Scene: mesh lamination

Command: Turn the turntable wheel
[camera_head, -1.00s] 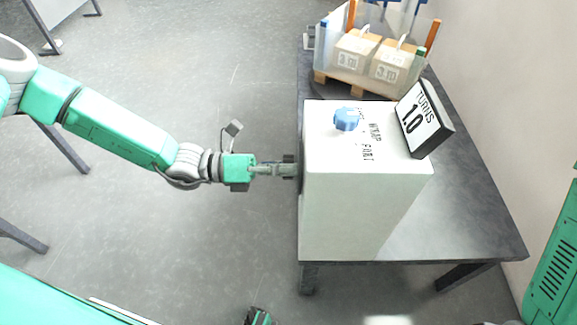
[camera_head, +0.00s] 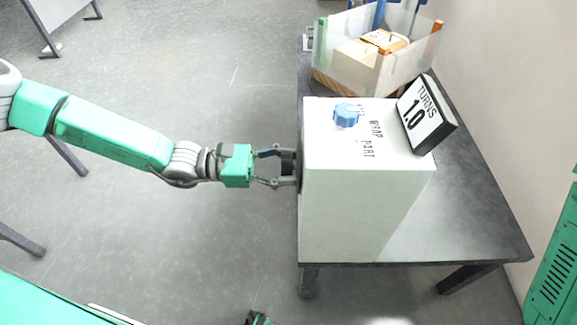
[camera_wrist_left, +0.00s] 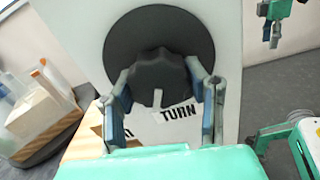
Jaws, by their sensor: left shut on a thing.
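The wheel is a dark, ridged knob on a black disc, set in the side of a white box (camera_head: 365,215). The turntable at the back of the table carries brown cartons (camera_head: 368,52) behind clear film, standing at an angle. A small teal and grey part, perhaps my right gripper (camera_wrist_left: 272,28), shows at the upper right.
The box stands on a dark table (camera_head: 470,220). On its top are a blue knob (camera_head: 346,115) and a tilted sign (camera_head: 424,115) reading TURNS 1.0. A wall runs along the right. The floor left of the table is open.

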